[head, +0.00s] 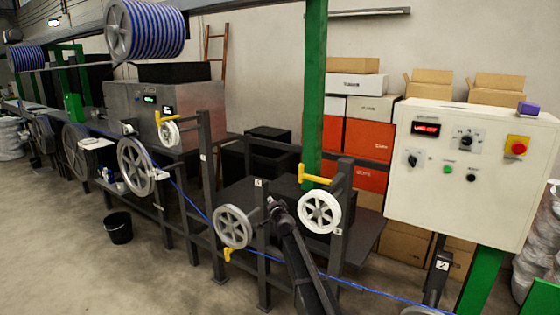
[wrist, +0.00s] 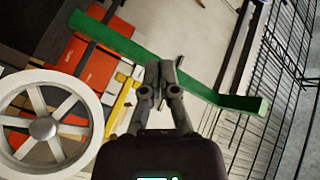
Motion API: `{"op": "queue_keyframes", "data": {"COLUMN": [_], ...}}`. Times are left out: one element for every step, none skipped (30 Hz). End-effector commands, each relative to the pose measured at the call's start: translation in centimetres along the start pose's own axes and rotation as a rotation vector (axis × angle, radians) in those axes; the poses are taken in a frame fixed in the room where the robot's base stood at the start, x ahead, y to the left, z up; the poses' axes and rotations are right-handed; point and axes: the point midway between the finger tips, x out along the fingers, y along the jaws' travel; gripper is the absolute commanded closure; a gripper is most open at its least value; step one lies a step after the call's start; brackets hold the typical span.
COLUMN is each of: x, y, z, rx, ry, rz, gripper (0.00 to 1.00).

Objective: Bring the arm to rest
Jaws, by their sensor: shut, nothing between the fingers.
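My gripper (head: 273,205) is in the middle of the head view, at the end of my dark arm, which rises from the bottom edge. It appears between a grey spoked wheel (head: 232,226) and a white spoked wheel (head: 320,211). In the wrist view my gripper (wrist: 162,68) has its fingers together with nothing between them. A white wheel (wrist: 43,128) is to its left there, apart from the fingers. The blue cable (head: 197,209) runs from the left wheels down to the lower right, passing behind my arm. I cannot make the cable out in the wrist view.
A yellow handle (head: 314,176) sticks out above the white wheel. A green post (head: 314,100) stands behind it. A white control box (head: 460,200) with a red button stands at the right. A black bucket (head: 118,227) sits on the open floor at the left.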

Motion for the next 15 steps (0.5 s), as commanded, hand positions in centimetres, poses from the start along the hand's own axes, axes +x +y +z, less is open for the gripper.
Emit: {"op": "queue_keyframes", "data": {"x": [-2.1,-2.9,-4.0,-4.9,-5.8,-7.0,-7.9,-8.9,-10.2,-11.2,-12.3,-13.7,-14.8,-15.9,-17.5], "y": [1.1,1.6,2.3,2.9,3.4,4.2,4.9,5.5,6.4,7.1,7.8,8.8,9.5,10.3,11.2], "z": [0.9,1.3,1.9,2.4,2.9,3.5,4.0,4.4,5.0,5.4,5.9,6.4,6.8,7.1,7.6], "rx": [-0.036,-0.058,-0.087,-0.109,-0.130,-0.157,-0.177,-0.198,-0.224,-0.243,-0.261,-0.285,-0.303,-0.320,-0.341], "ry": [-0.052,-0.085,-0.128,-0.162,-0.196,-0.239,-0.272,-0.305,-0.349,-0.382,-0.416,-0.460,-0.492,-0.525,-0.569], "rz": [0.011,0.018,0.028,0.037,0.047,0.061,0.074,0.087,0.105,0.120,0.135,0.157,0.175,0.194,0.219], "gripper": [1.00,1.00,1.00,1.00,1.00,1.00,1.00,1.00,1.00,1.00,1.00,1.00,1.00,1.00,1.00]}}
